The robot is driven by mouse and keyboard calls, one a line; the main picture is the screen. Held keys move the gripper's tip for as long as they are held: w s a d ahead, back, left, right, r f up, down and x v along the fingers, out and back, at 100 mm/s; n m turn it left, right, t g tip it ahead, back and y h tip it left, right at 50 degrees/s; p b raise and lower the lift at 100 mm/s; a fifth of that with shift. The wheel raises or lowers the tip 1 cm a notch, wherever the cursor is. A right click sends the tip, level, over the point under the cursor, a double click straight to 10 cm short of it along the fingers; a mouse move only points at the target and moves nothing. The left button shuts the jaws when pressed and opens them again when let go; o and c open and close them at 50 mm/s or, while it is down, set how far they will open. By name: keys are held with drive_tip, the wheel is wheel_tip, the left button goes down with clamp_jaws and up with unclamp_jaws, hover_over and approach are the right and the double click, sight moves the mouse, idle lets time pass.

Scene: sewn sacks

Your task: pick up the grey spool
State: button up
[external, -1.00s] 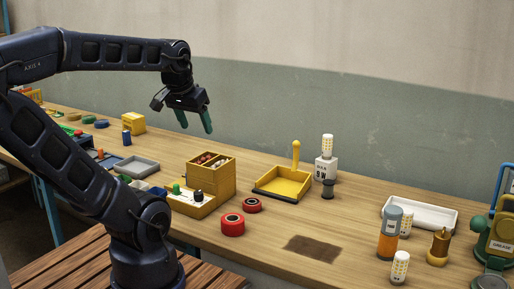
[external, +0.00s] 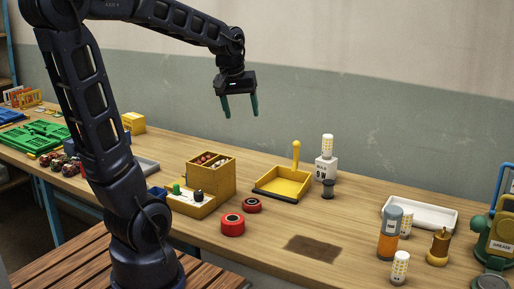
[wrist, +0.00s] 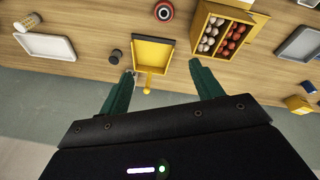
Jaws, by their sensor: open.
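A small dark grey spool (external: 328,189) stands upright on the wooden bench, just in front of a white box (external: 322,168) and right of the yellow dustpan (external: 283,183). In the wrist view the spool (wrist: 115,57) is left of the dustpan (wrist: 152,54), near my left fingertip in the picture but apart from it. My gripper (external: 240,113) is open and empty, with its green fingers pointing down, high above the bench and left of the spool. In the wrist view my gripper's (wrist: 162,68) two fingers stand wide apart.
Two red rolls (external: 233,225) and a yellow box with compartments (external: 211,176) lie left of the spool. A white tray (external: 421,215), an orange-grey cylinder (external: 389,235) and white ribbed cylinders are to the right. Bare bench lies in front of the spool, around a dark brown patch (external: 313,248).

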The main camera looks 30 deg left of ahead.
drive_tip(key=w+d+f+n+g, duration=0.1)
drive_tip(key=w+d+f+n, duration=0.2)
drive_tip(key=w, duration=0.4)
drive_tip(key=w+d+f+n+g, duration=0.1)
drive_tip(key=w+d+f, duration=0.35)
drive_tip(key=w, duration=0.25)
drive_tip(key=n+g, duration=0.1)
drive_tip(key=n, duration=0.3)
approach(329, 182)
drive_tip(key=shift+s+a+f+y, duration=0.1)
drive_tip(key=shift+a+f+y, duration=0.25)
drive_tip(key=shift+a, duration=0.15)
drive_tip(key=shift+w+d+f, duration=0.25)
drive_tip(key=shift+d+f, duration=0.05)
drive_tip(key=shift+f, duration=0.2)
wheel_tip(329, 182, down, 5)
drive_tip(key=shift+f, duration=0.2)
drive_tip(key=shift+d+f, duration=0.2)
drive_tip(key=shift+f, duration=1.1)
drive_tip(key=shift+d+f, duration=0.15)
drive_tip(key=shift+f, duration=1.2)
drive_tip(key=c, duration=1.1)
drive_tip(key=shift+o, duration=0.2)
